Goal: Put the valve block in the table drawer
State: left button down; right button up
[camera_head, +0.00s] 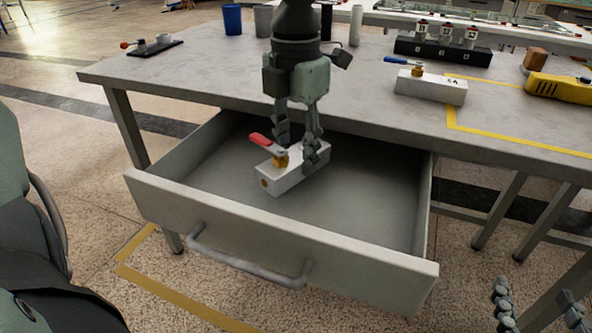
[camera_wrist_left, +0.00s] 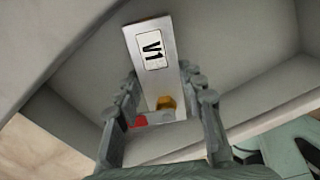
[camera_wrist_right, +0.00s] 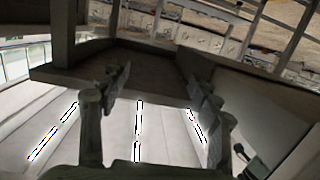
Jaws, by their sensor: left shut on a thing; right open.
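The valve block (camera_head: 295,172) is a white block with a red lever and brass fitting. It is inside the open table drawer (camera_head: 200,208), towards the middle. In the left wrist view the block (camera_wrist_left: 143,28) shows a V1 label. My left gripper (camera_head: 298,138) reaches down into the drawer with its fingers shut on either side of the block. I cannot tell whether the block touches the drawer floor. My right gripper (camera_head: 540,312) is open and empty at the lower right, apart from the drawer.
Above the drawer is the grey tabletop (camera_head: 190,75). On it are a white block with a blue lever (camera_head: 430,87), a yellow tool (camera_head: 560,88), a black rack (camera_head: 442,51) and a blue cup (camera_head: 232,18). The drawer floor has free room around the block.

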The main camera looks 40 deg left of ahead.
aim_at(296, 170)
pick_arm(q)
notch_tip(296, 170, down, 4)
pick_arm(e)
jog(key=shift+a+r+t, duration=0.2)
jog(key=shift+a+r, duration=0.05)
jog(key=shift+r, duration=0.25)
jog(key=shift+a+r+t, duration=0.2)
jog(key=shift+r, duration=0.3)
jog(key=shift+y, duration=0.3)
pick_arm(q)
jog(key=shift+b, duration=0.3)
jog(key=c, duration=0.9)
grip_release()
jog(key=shift+f, duration=0.1)
pick_arm(e)
jog(key=shift+a+r+t, duration=0.25)
jog(key=shift+r+t, duration=0.05)
jog(key=shift+r, duration=0.2)
pick_arm(q)
notch_tip(296, 170, up, 12)
jog(key=shift+r+p, duration=0.1)
jog(key=shift+p, duration=0.6)
pick_arm(e)
jog(key=d+f+g+h, duration=0.2)
jog(key=d+f+g, duration=0.1)
jog(key=f, duration=0.3)
jog(key=shift+s+d+f+g, duration=0.3)
jog(key=shift+s+d+f, duration=0.05)
jog(key=shift+d+f, duration=0.05)
